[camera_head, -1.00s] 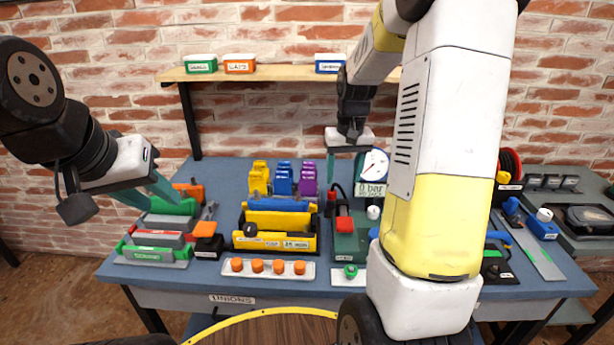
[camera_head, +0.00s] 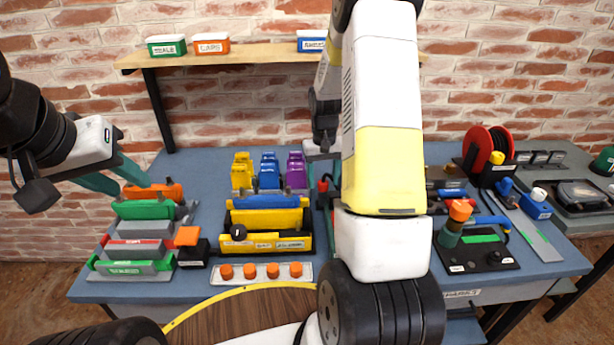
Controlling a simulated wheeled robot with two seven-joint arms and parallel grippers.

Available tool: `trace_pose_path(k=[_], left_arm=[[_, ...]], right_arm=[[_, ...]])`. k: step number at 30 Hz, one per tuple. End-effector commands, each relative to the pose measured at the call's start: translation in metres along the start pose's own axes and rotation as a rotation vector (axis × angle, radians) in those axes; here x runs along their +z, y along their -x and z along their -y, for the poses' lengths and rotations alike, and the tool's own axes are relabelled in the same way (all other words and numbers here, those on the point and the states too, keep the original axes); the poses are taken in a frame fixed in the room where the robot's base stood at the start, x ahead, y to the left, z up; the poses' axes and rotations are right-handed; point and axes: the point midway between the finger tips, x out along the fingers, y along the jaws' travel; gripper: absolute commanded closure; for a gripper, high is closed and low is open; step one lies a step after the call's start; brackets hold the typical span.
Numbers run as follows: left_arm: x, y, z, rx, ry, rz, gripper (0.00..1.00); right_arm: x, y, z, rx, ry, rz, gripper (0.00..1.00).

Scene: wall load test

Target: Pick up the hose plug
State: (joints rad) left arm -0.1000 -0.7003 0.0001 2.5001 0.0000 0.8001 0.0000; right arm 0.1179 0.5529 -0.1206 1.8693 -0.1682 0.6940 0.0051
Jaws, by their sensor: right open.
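I cannot tell for sure which piece is the hose plug. An orange-topped green fitting (camera_head: 455,222) stands on a black base plate (camera_head: 478,250) at the right of the bench, with a blue hose beside it. A yellow piece (camera_head: 497,157) shows on the red hose reel (camera_head: 482,145) behind. My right gripper (camera_head: 333,172) points down over the middle of the bench, well left of both, and is mostly hidden behind my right arm; it is open. My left gripper (camera_head: 128,180) is open and empty, near the green and orange blocks at the left.
A row of orange caps (camera_head: 261,271) lies along the front edge. A yellow and black holder (camera_head: 265,228) stands behind it, with coloured blocks (camera_head: 268,175) further back. A wall shelf (camera_head: 240,60) carries labelled boxes. My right arm hides the bench's centre.

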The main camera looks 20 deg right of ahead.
Motion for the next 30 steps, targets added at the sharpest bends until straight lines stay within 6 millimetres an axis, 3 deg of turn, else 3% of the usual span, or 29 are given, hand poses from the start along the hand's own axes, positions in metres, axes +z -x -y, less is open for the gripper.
trace_pose_path(k=[3, 11, 12, 18, 21, 30], left_arm=[[0.000, 0.000, 0.000, 0.000, 0.000, 0.000, 0.64], [0.000, 0.000, 0.000, 0.000, 0.000, 0.000, 0.64], [0.000, 0.000, 0.000, 0.000, 0.000, 0.000, 0.64], [0.000, 0.000, 0.000, 0.000, 0.000, 0.000, 0.64], [0.000, 0.000, 0.000, 0.000, 0.000, 0.000, 0.64], [0.000, 0.000, 0.000, 0.000, 0.000, 0.000, 0.64]], right_arm=[[0.000, -0.015, 0.000, 0.000, 0.000, 0.002, 0.44], [-0.001, -0.019, 0.000, 0.000, 0.000, -0.001, 0.44], [0.000, -0.019, 0.000, 0.000, 0.000, -0.001, 0.46], [-0.001, -0.018, 0.000, 0.000, 0.000, -0.001, 0.85], [-0.001, -0.018, 0.000, 0.000, 0.000, -0.001, 1.00], [-0.001, -0.017, 0.000, 0.000, 0.000, -0.003, 1.00]])
